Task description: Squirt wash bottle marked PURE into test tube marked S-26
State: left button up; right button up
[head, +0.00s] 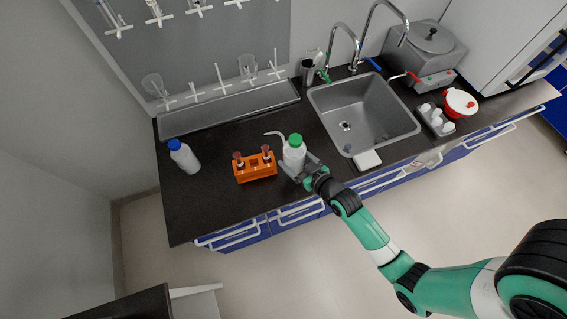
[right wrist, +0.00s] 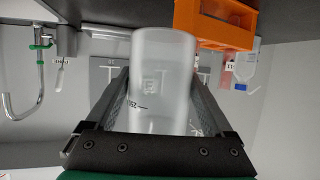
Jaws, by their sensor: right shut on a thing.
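A white wash bottle with a green cap and a bent spout (head: 294,156) stands upright on the dark counter, left of the sink. My right gripper (head: 301,169) is shut around its body from the front. In the right wrist view the bottle's translucent body (right wrist: 160,75) is between the two fingers. The orange test tube rack (head: 256,175) is just left of the bottle. It holds two tubes with dark red-brown tops, a left one (head: 238,159) and a right one (head: 266,153). No marking on bottle or tubes is readable. My left gripper is not in view.
Another white bottle with a blue cap (head: 186,158) stands at the counter's left. The sink (head: 365,112) with tall faucets is to the right. A pegboard with glassware (head: 190,55) rises behind. Counter between the blue-capped bottle and the rack is clear.

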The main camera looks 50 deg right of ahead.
jog(key=shift+f+b, duration=2.7)
jog(key=shift+b, duration=0.05)
jog(key=shift+f+b, duration=0.55)
jog(key=shift+f, duration=0.25)
jog(key=o, duration=0.4)
jog(key=c, duration=0.6)
jog(key=shift+r, duration=0.2)
jog(key=shift+c, duration=0.2)
